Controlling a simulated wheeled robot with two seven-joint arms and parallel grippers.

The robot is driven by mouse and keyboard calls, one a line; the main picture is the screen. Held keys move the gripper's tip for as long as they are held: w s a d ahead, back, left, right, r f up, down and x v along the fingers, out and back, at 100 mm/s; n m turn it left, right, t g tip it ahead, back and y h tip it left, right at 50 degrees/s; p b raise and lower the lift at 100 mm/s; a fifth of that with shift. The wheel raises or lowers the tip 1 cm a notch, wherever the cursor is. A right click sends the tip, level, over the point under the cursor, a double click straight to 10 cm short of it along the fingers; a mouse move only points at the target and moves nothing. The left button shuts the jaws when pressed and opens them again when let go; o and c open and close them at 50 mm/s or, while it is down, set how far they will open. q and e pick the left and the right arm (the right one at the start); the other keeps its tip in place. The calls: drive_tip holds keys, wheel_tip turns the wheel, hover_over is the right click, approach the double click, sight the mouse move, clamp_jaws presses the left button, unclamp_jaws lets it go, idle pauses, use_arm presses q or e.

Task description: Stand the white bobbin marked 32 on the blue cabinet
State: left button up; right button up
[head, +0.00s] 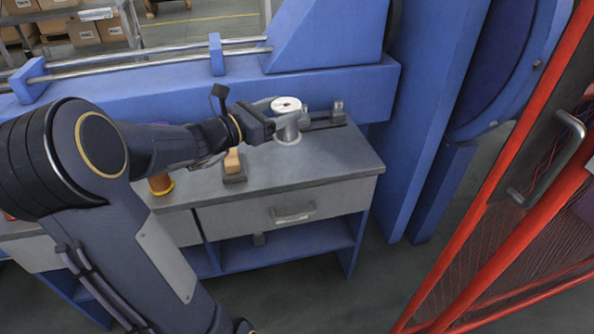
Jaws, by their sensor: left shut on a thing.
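A bobbin with a white top flange (286,105) is upright over the grey top of the blue cabinet (335,160), near its back edge. Its body and lower flange look grey, and the lower flange appears to rest on the top. Any number on it is too small to read. My left gripper (284,120) reaches in from the left and is shut on the bobbin, around its middle. The gripper hides part of the bobbin's left side. My right gripper is not in view.
A wooden-handled tool (233,163) stands left of the bobbin, and an orange spool (160,184) is partly behind my arm. Small metal fittings (337,112) sit to the bobbin's right. A red mesh guard door (500,190) stands at right. The cabinet's front right top is clear.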

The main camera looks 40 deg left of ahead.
use_arm(q)
drive_tip(key=shift+a, duration=0.15)
drive_tip(key=shift+w+f+b, duration=0.1)
drive_tip(key=shift+w+b, duration=0.2)
drive_tip(key=shift+w, duration=0.15)
drive_tip(key=shift+w+d+f+b, duration=0.35)
drive_tip(key=shift+w+f+b, duration=0.4)
drive_tip(key=shift+w+f, duration=1.35)
drive_tip(key=shift+w+d+f+b, duration=0.35)
drive_tip(key=shift+w+f+b, duration=0.4)
drive_tip(key=shift+w+f, duration=1.4)
drive_tip(key=shift+w+d+f+b, duration=0.35)
drive_tip(key=shift+w+f+b, duration=0.4)
drive_tip(key=shift+w+f, duration=1.35)
drive_tip(key=shift+w+r, duration=0.1)
drive_tip(key=shift+r, duration=0.1)
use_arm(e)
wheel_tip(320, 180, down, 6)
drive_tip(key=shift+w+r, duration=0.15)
use_arm(q)
drive_tip(key=shift+f, duration=0.2)
drive_tip(key=o, duration=1.4)
